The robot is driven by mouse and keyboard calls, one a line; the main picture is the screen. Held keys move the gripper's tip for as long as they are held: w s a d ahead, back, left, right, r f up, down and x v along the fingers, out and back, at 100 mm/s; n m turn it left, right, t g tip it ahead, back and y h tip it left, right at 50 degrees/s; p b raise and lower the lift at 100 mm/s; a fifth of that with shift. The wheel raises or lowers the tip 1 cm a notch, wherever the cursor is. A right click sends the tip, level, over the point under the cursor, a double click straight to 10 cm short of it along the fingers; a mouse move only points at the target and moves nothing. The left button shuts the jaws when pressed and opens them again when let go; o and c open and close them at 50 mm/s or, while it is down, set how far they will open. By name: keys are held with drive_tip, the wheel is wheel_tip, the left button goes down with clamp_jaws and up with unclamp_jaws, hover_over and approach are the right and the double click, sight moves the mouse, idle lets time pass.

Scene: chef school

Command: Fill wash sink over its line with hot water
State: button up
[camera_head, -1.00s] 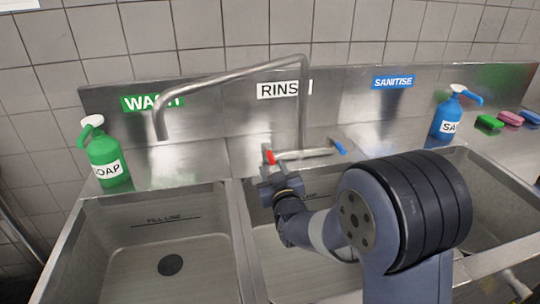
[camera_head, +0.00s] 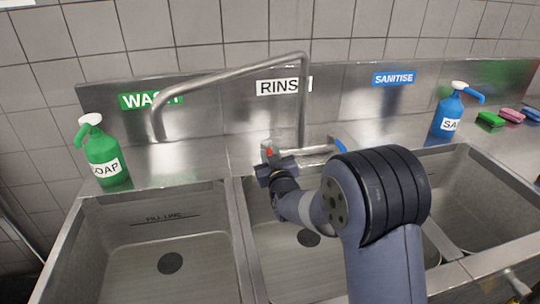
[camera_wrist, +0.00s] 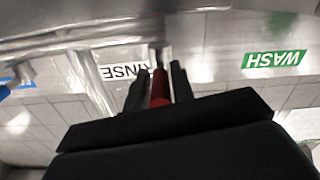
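The wash sink (camera_head: 125,250) is the left basin, with a dark drain (camera_head: 170,264) and a fill line (camera_head: 170,217) on its back wall. I see no water in it. The tap spout (camera_head: 230,72) points over the wash sink, with no stream visible. The tap's red hot handle (camera_head: 268,151) is at its left end; the blue handle (camera_head: 340,145) is at its right. My gripper (camera_head: 268,168) is at the red handle. In the wrist view, the red handle (camera_wrist: 160,88) lies between my gripper's fingers (camera_wrist: 158,78); whether they press on it is unclear.
A green soap bottle (camera_head: 104,158) stands at the wash sink's back left corner. A blue sanitiser bottle (camera_head: 449,115) stands at the back right, near coloured sponges (camera_head: 490,119). The rinse sink (camera_head: 300,270) lies under my arm; the sanitise sink (camera_head: 480,205) is at right.

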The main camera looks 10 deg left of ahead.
clamp_jaws()
drive_tip(key=shift+a+h+b, duration=0.15)
drive_tip(key=shift+h+b, duration=0.2)
drive_tip(key=shift+h, duration=0.05)
drive_tip(key=shift+s+a+r+m+t+h+b, duration=0.15)
drive_tip(key=shift+a+m+t+h+b, duration=0.3)
drive_tip(key=shift+m+h, duration=0.3)
drive_tip(key=shift+s+a+r+m+t+h+p, duration=0.1)
drive_tip(key=shift+a+m+t+h+p, duration=0.1)
drive_tip(key=shift+m+h+p, duration=0.35)
drive_tip(key=shift+a+r+m+t+h+p, duration=0.15)
drive_tip(key=shift+m+h+p, duration=0.15)
drive_tip(key=shift+h+p, duration=0.25)
drive_tip(key=shift+a+f+m+h+p, duration=0.1)
drive_tip(key=shift+f+m+h+p, duration=0.2)
drive_tip(key=shift+h, duration=0.45)
drive_tip(key=shift+o, duration=1.9)
unclamp_jaws()
